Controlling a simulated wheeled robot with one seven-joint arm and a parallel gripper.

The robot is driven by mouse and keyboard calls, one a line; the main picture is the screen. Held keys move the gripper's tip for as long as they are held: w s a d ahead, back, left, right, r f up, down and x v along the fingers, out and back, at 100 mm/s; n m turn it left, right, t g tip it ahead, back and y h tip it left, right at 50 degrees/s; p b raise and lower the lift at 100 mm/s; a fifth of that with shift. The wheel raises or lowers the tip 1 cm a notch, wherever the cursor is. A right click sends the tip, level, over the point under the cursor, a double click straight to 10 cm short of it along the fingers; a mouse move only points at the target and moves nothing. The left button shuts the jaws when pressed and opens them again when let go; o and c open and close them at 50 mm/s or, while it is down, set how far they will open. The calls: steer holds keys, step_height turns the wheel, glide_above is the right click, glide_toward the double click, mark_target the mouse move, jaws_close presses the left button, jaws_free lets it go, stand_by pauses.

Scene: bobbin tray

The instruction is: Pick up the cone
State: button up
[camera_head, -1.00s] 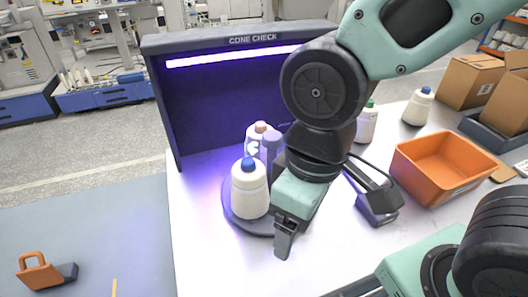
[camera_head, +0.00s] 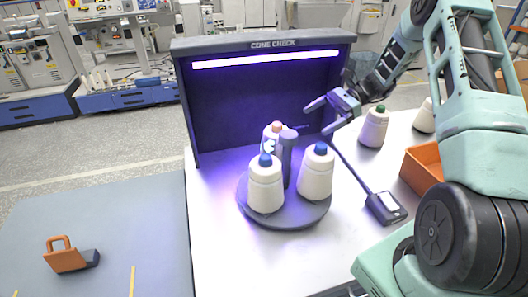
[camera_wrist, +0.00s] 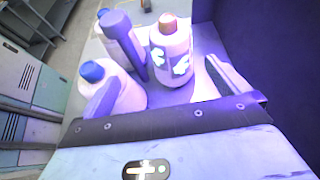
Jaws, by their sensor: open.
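A round dark turntable (camera_head: 285,222) holds three white yarn cones around a grey-purple post (camera_head: 288,155). Two cones have blue tips: one at front left (camera_head: 265,188) and one at right (camera_head: 316,175). The third, an orange-tipped cone (camera_head: 272,138), stands at the back, partly hidden. In the wrist view this orange-tipped cone (camera_wrist: 170,62) shows glowing pale patches, and a blue-tipped cone (camera_wrist: 118,92) stands at left. My gripper (camera_head: 322,117) is open and empty, right of and above the turntable, fingers pointing left. In the wrist view the orange-tipped cone appears between its fingertips, apart from them.
The dark "CONE CHECK" booth (camera_head: 250,110) with a lit purple strip walls the back. A green-tipped cone (camera_head: 374,128), a handheld device (camera_head: 385,208) and an orange bin (camera_head: 422,167) are at right. The white table's front is clear.

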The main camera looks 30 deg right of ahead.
steer(key=d+m+t, duration=0.1)
steer(key=d, duration=0.1)
steer(key=p, duration=0.5)
glide_toward(276, 142)
steer(key=w+a+f, duration=0.2)
steer(key=w+f, duration=0.2)
steer(key=p+x, duration=0.1)
steer(key=x, duration=0.1)
steer(key=p+x, duration=0.2)
steer(key=x, duration=0.1)
steer(key=shift+w+d+f, duration=0.15)
steer(key=shift+w+f, duration=0.05)
steer(key=shift+a+f, duration=0.25)
steer(key=shift+a, duration=0.05)
steer(key=c, duration=1.3)
steer(key=shift+o, duration=0.2)
steer(key=shift+w, duration=0.1)
